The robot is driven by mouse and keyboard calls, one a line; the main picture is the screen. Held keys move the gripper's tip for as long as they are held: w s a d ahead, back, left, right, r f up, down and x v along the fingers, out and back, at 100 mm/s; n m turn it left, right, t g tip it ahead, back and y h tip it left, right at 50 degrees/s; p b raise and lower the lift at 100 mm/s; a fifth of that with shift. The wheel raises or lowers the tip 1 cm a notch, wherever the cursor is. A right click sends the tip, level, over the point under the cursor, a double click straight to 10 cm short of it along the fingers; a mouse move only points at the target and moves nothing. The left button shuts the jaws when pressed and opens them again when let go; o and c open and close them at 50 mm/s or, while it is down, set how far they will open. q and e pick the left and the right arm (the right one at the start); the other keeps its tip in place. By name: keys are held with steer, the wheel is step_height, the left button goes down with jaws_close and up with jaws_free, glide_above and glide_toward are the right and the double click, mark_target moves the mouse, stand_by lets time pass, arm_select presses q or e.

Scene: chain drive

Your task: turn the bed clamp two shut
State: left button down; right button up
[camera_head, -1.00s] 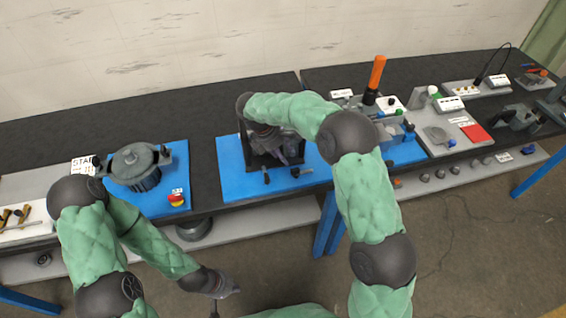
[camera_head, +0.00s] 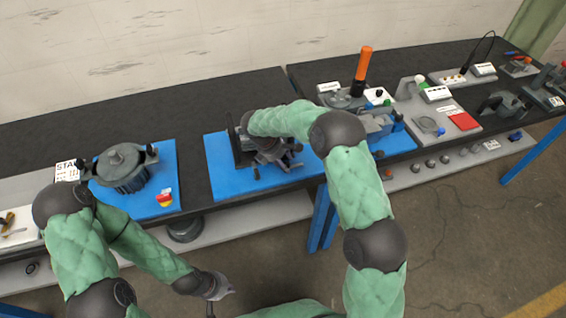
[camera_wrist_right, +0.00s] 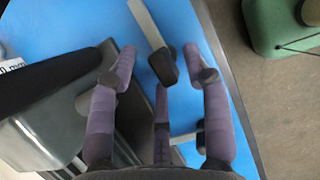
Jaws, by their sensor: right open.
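A clamp lever, a flat silver bar with a dark end knob (camera_wrist_right: 162,66), shows over the blue board in the right wrist view. I cannot tell for sure that it is bed clamp two. My right gripper (camera_wrist_right: 160,62) is open, its purple-grey fingers on either side of the knob, with no clear grip on it. In the head view my right gripper (camera_head: 284,163) is at the front of the black frame (camera_head: 241,150) on the blue board (camera_head: 215,150), hiding part of it. My left gripper (camera_head: 222,294) hangs low in front of the bench, its fingers unclear.
An orange-handled tool (camera_head: 363,70) and grey fixtures stand to the right. A green rounded body (camera_wrist_right: 283,25) shows in the wrist view's upper right corner.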

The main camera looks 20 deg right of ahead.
jaws_close()
steer(key=shift+r+n, duration=0.1)
steer(key=shift+n, duration=0.3)
steer(key=n+p, duration=0.1)
steer(key=n, duration=0.1)
steer(key=n+t+p, duration=0.1)
steer(key=shift+s+n+t, duration=0.3)
steer(key=shift+n, duration=0.1)
steer(key=n+p, duration=0.1)
steer(key=n, duration=0.1)
steer(key=n+t+y+p, duration=0.1)
steer(key=n, duration=0.1)
steer(key=n+y+p, duration=0.1)
steer(key=n, duration=0.1)
steer(key=shift+s+t, duration=0.3)
steer(key=shift+t, duration=0.1)
steer(key=n+p, duration=0.1)
steer(key=n, duration=0.1)
steer(key=n+y+p, duration=0.1)
steer(key=shift+s+d+r+n+t+p, duration=0.1)
steer(key=shift+s+d+n+t+p, duration=0.1)
steer(key=shift+n+t+p, duration=0.15)
steer(key=shift+d+n+y+p, duration=0.1)
steer(key=shift+n+y+p, duration=0.7)
steer(key=shift+n+p, duration=1)
